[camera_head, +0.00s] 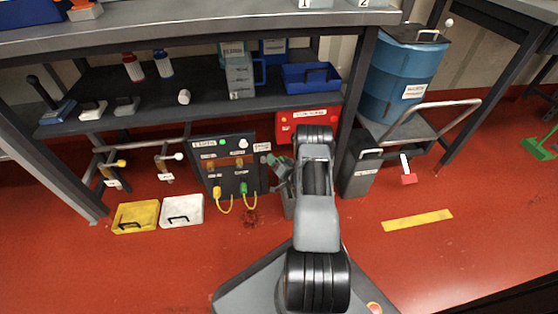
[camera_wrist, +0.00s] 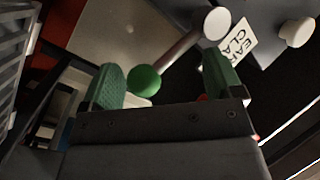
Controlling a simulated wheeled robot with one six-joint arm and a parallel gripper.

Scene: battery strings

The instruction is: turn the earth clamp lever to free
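The earth clamp lever (camera_wrist: 178,52) shows in the wrist view as a grey rod running from a pale round pivot to a green ball knob (camera_wrist: 143,80). A partly cut-off label (camera_wrist: 238,42) reading "EA… CLA…" is beside the pivot. My gripper (camera_wrist: 162,62) is open, with one green-padded finger on each side of the lever. The ball is nearer the left finger; I cannot tell whether they touch. In the head view my gripper (camera_head: 281,171) is at the right edge of the dark control panel (camera_head: 227,188). I cannot make out the lever there.
Yellow and green plugs with cables hang from the panel. A red box (camera_head: 300,125) is behind my arm, and a dark grey can (camera_head: 361,165) is to its right. A yellow case (camera_head: 135,217) and a white case (camera_head: 181,210) lie left. Another pale knob (camera_wrist: 297,32) is right of the label.

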